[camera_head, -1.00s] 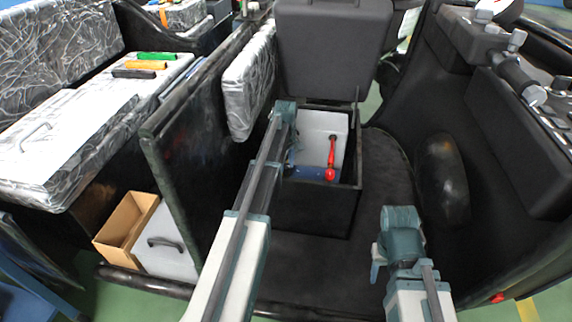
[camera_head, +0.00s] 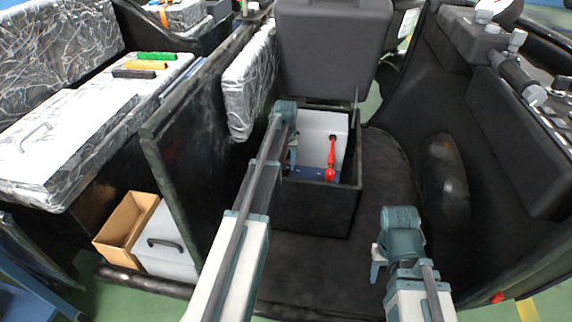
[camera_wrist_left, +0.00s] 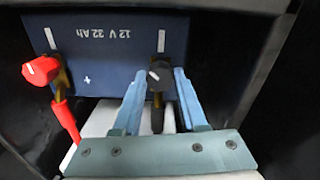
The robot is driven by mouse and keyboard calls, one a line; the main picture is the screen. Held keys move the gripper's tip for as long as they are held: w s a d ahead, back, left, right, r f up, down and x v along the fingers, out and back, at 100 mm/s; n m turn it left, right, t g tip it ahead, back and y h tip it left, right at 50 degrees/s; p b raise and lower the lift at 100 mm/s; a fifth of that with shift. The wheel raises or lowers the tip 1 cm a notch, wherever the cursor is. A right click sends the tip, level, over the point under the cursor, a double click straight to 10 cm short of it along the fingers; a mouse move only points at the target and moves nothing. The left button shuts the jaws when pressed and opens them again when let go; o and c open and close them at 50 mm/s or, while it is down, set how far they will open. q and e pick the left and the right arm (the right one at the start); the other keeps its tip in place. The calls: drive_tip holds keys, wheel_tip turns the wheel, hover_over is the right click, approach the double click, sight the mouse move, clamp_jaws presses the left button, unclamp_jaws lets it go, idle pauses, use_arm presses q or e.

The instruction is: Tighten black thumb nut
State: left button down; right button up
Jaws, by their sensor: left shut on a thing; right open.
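The black thumb nut (camera_wrist_left: 160,81) sits on the right-hand terminal of the blue battery (camera_wrist_left: 112,45) in the left wrist view. My left gripper (camera_wrist_left: 161,88) has one finger on each side of the nut and is shut on it. In the head view my left gripper (camera_head: 292,156) reaches down into the open box, where the nut is hidden. The blue battery also shows there as a strip (camera_head: 309,173). My right gripper (camera_head: 377,262) is open and empty above the dark floor, right of the box.
A red thumb nut (camera_wrist_left: 40,71) with a red cable sits on the other terminal. The black box (camera_head: 318,204) has close walls around the left gripper, and its lid (camera_head: 333,48) stands open behind. A dark panel (camera_head: 195,180) stands left of my left arm.

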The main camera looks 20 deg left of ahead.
sight(286, 165)
use_arm(q)
drive_tip(key=m, duration=0.4)
drive_tip(key=shift+m, duration=2.6)
drive_tip(key=shift+c, duration=2.2)
unclamp_jaws()
drive_tip(key=shift+r, duration=0.15)
wheel_tip(286, 165, up, 14)
drive_tip(key=p, duration=1.3)
drive_tip(key=shift+f+p, duration=0.25)
drive_tip(key=shift+p, duration=0.15)
